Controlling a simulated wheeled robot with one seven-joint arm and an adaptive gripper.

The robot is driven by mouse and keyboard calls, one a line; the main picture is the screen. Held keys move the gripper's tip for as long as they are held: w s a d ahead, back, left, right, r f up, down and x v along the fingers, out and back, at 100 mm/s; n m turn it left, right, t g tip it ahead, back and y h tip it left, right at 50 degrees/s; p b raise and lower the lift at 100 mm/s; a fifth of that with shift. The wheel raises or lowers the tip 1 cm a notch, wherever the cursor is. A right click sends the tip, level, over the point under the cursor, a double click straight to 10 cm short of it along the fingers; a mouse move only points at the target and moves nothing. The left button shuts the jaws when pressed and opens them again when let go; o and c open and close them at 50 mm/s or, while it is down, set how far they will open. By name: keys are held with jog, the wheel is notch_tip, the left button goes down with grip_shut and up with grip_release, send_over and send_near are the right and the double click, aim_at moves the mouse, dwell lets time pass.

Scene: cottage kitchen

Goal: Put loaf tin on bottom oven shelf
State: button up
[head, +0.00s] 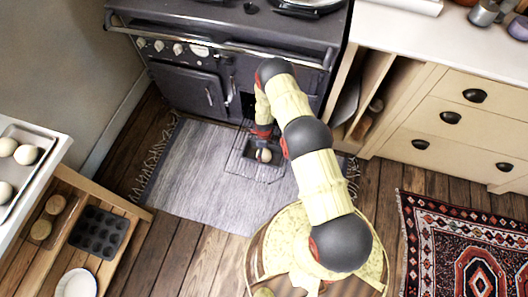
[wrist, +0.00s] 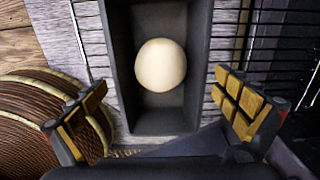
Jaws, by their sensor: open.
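A dark loaf tin (head: 242,161) with a pale ball of dough (head: 264,155) in it appears to rest on a pulled-out wire oven shelf (head: 262,178), above the grey rug in front of the stove. In the wrist view the loaf tin (wrist: 122,62) fills the upper middle, with the dough (wrist: 160,65) inside and shelf wires on both sides. My gripper (wrist: 163,88) is open, its yellow-padded fingers spread on either side of the tin's near end and apart from it. In the head view my gripper (head: 262,136) partly hides the tin. The oven's inside is mostly hidden by my arm.
The dark stove (head: 230,40) stands behind, with a shut door (head: 188,90) on its left. Cream drawers (head: 455,120) stand at right. The rug's left part is clear.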

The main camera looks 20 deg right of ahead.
jog(key=w+r+n+t+p, duration=0.1)
jog(key=w+r+n, duration=0.15)
jog(key=r, duration=1.25)
jog(key=w+r+n+p, duration=0.2)
jog(key=w+r, duration=0.1)
jog(key=r, duration=1.2)
notch_tip(320, 180, up, 21)
jog(key=s+a+n+t, duration=0.1)
jog(key=s+n, duration=0.2)
jog(key=n, duration=0.3)
jog(key=s+a+r+n+t, duration=0.1)
jog(key=s+r+n, duration=0.2)
jog(key=s+r, duration=0.5)
jog(key=s+r+n+t, duration=0.1)
jog(key=s+r+n, duration=0.3)
jog(key=r, duration=0.7)
jog(key=s+r+n, duration=0.3)
jog(key=s+n, duration=0.1)
jog(key=s, duration=0.6)
jog(key=s+a+r+n+t, duration=0.1)
jog(key=s+r+n, duration=0.2)
jog(key=s, duration=0.6)
jog(key=shift+s+r+n+t, duration=0.3)
jog(key=shift+s+r+n, duration=0.05)
jog(key=shift+r, duration=0.25)
